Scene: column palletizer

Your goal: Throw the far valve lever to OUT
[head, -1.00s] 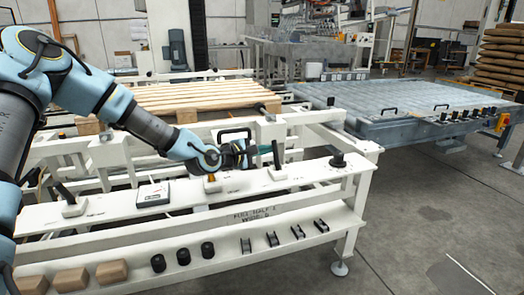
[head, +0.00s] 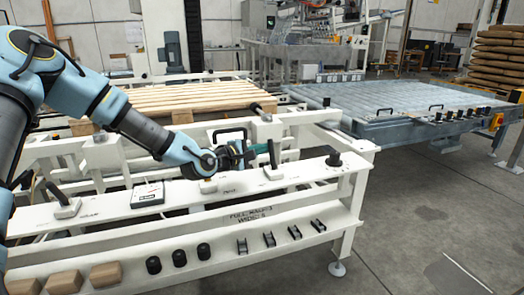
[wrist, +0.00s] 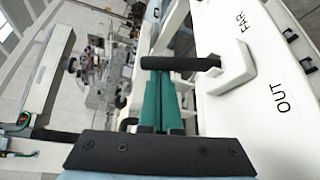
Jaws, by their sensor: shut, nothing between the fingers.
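The far valve lever (head: 273,154) has a black grip on a white base, on the white rail of the frame. In the wrist view its black grip (wrist: 185,63) lies across the tips of my fingers, and its white base (wrist: 236,66) sits beside the printed words FAR and OUT (wrist: 280,97). My gripper (head: 264,148) is shut and empty, its teal fingers right beside the lever grip. In the wrist view my fingertips (wrist: 164,76) end at the grip, which hides their very ends. I cannot tell whether they touch it.
A black knob (head: 333,160) stands at the rail's right end. Brown blocks (head: 62,281) and black cylinders (head: 178,257) sit on the lower shelf. A wooden pallet (head: 190,98) lies behind.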

